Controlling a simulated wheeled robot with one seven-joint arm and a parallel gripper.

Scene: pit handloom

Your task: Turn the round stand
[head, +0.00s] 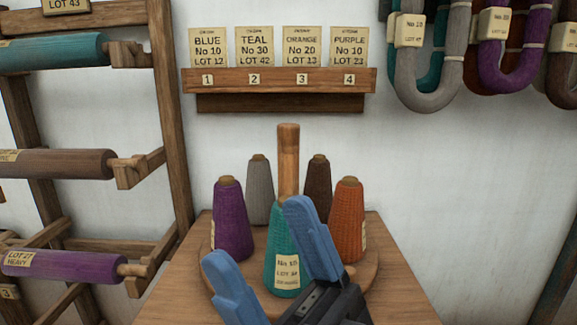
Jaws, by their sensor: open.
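The round stand (207,268) is a wooden disc on a small wooden table, with an upright wooden post (288,160) at its middle. Several yarn cones stand on it around the post: purple (231,220), grey (260,190), brown (317,190), orange (347,220) and teal (284,240). The teal cone is at the front and bears a label. My gripper (262,232) has blue fingers, apart from each other, in front of the stand. Its right finger overlaps the teal cone's right side in the picture. I cannot tell whether it touches anything. The stand's front right is hidden by the gripper.
The wooden table (395,285) has bare room at the right. A wall rack (280,82) holds cards for blue, teal, orange and purple. A wooden frame (172,120) with yarn rolls stands at the left. Yarn hanks (430,88) hang at the upper right.

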